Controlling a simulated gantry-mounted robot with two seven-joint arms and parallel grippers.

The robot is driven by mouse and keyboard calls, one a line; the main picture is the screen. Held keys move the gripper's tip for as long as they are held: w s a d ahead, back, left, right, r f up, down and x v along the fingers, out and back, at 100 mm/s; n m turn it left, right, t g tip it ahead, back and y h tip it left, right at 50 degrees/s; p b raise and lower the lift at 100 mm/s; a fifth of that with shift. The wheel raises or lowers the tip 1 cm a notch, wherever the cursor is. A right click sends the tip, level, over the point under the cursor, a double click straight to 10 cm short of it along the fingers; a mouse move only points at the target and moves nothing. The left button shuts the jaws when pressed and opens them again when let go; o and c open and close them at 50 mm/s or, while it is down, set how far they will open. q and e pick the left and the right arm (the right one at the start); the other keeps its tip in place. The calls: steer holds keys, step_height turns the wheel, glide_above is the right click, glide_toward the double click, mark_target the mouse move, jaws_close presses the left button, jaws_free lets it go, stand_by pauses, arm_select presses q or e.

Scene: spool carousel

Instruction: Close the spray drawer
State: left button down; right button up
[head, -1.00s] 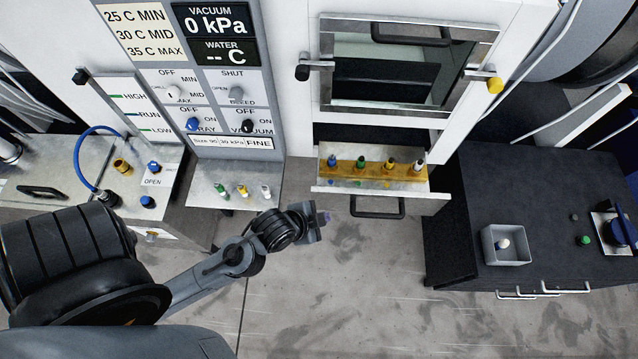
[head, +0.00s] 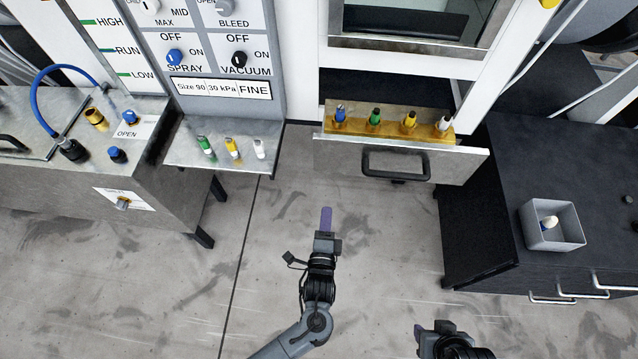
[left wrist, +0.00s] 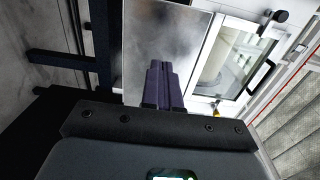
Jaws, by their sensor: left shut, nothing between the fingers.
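The spray drawer (head: 462,166) stands pulled out below the windowed cabinet in the head view. Its grey front carries a dark bar handle (head: 397,178). Inside is a gold rack (head: 392,133) with blue, green, yellow and white-topped nozzles. My left gripper (head: 326,217) is shut and empty, in front of the drawer and left of its handle, apart from it. Its purple fingers (left wrist: 160,85) point at a grey metal panel in the left wrist view; I cannot tell which panel. My right gripper (head: 419,331) is only partly in view at the bottom edge; its fingers are unclear.
A metal shelf (head: 190,160) with green, yellow and white nozzles juts out left of the drawer. A black cabinet (head: 490,235) with a grey bin (head: 556,238) stands close on the right. The floor in front of the drawer is clear.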

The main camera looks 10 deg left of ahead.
mark_target(333, 160)
arm_select(q)
steer(key=w+b, duration=0.1)
steer(key=w, duration=0.3)
steer(key=w+a+b, duration=0.1)
steer(key=w, duration=0.4)
steer(key=w+b, duration=0.1)
steer(key=w, duration=0.4)
steer(key=shift+w+a, duration=0.25)
steer(key=shift+a, duration=0.15)
steer(key=shift+w+b, duration=0.3)
steer(key=shift+w, duration=0.25)
arm_select(e)
step_height(333, 160, down, 4)
steer(key=shift+w+f, duration=0.1)
steer(key=shift+f, duration=0.15)
arm_select(q)
steer(key=shift+a, duration=0.1)
arm_select(e)
steer(key=shift+a, duration=0.15)
